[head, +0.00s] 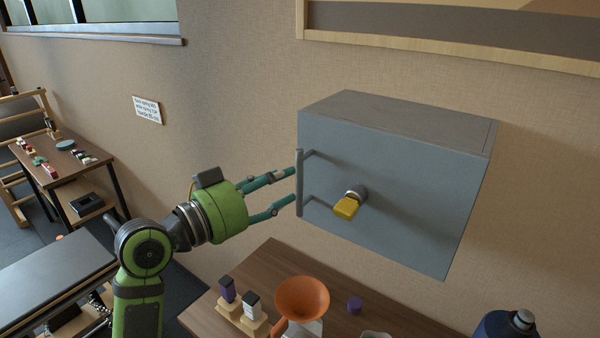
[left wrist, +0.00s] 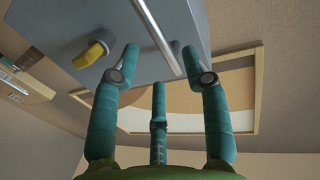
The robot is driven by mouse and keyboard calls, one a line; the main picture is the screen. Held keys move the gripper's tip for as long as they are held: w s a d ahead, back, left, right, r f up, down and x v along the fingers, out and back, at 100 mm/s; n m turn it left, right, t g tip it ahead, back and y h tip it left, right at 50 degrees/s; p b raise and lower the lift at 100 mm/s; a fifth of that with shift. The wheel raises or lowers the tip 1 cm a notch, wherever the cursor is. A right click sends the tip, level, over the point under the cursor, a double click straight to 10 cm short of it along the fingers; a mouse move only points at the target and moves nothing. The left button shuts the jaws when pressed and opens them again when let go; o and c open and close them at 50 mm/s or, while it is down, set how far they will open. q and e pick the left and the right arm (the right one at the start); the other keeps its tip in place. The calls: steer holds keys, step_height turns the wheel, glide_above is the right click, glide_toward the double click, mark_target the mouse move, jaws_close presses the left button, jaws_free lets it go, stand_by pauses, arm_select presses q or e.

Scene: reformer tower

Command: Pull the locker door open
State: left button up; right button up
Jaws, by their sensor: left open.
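The grey locker (head: 425,112) hangs on the wall, and its door (head: 405,205) looks shut. A vertical grey bar handle (head: 299,160) stands off the door's left edge on two posts. A yellow latch or knob (head: 346,208) sticks out of the door right of the handle. My left gripper (head: 293,185) is open, its fingertips close to the handle from the left. My right gripper is not in view.
A dark bottle (head: 507,325) stands at lower right. The space in front of the door is clear.

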mark_target(299, 175)
arm_select(q)
steer(key=p+x, duration=0.1)
steer(key=x, duration=0.4)
steer(key=shift+d+p, duration=0.1)
steer(key=shift+p, duration=0.3)
steer(key=shift+w+d, duration=0.25)
steer(key=shift+w, duration=0.05)
steer(key=shift+f, duration=0.1)
jaws_close()
